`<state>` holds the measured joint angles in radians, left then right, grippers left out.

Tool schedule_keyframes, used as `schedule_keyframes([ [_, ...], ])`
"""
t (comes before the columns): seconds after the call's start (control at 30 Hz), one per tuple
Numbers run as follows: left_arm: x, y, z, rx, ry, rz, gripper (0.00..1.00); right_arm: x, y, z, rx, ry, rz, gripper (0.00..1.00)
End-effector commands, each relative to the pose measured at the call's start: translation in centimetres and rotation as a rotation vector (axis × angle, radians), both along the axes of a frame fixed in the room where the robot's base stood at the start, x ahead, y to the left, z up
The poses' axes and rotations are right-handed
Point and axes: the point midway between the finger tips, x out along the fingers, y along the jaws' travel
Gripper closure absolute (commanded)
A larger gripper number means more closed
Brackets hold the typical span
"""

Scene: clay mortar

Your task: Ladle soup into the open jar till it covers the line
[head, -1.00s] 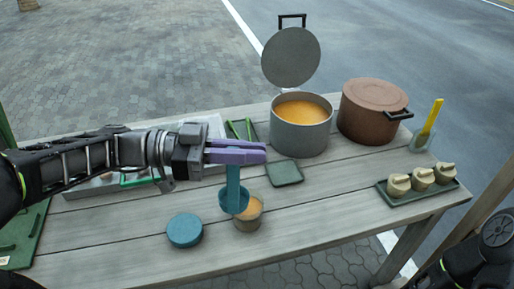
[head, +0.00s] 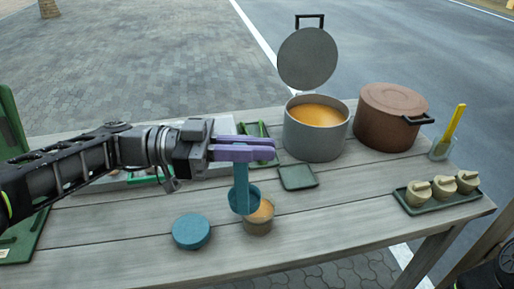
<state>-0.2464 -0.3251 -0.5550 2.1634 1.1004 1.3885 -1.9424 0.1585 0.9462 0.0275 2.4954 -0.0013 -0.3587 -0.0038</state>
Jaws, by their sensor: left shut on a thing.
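My left gripper (head: 245,152), with purple fingers, is shut on the handle of a teal ladle (head: 243,198), which hangs bowl down. The ladle's bowl is just above and left of the small open jar (head: 258,226), overlapping its rim in the head view. Orange soup shows in the jar; I cannot make out the line. A grey pot (head: 316,142) with its lid (head: 308,59) raised holds orange soup (head: 317,115). A round teal lid (head: 191,232) lies left of the jar. My right gripper is not visible.
A brown closed pot (head: 391,118) stands right of the grey pot. A green square tile (head: 297,177) lies before it. A tray (head: 441,202) with beige knobbed pieces and a clear cup (head: 438,150) with a yellow utensil stand at right. The front middle of the table is clear.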

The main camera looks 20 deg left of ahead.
Motion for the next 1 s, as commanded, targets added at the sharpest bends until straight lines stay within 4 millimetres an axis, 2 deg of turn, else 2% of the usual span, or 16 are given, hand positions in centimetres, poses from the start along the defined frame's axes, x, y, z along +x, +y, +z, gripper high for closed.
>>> schedule_keyframes([
  [0.5,0.0,0.0,4.7,0.000,-0.003,0.000,1.00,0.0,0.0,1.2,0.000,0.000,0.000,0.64],
  [1.0,0.0,0.0,4.9,-0.001,-0.001,0.000,1.00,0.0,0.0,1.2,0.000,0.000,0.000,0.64],
])
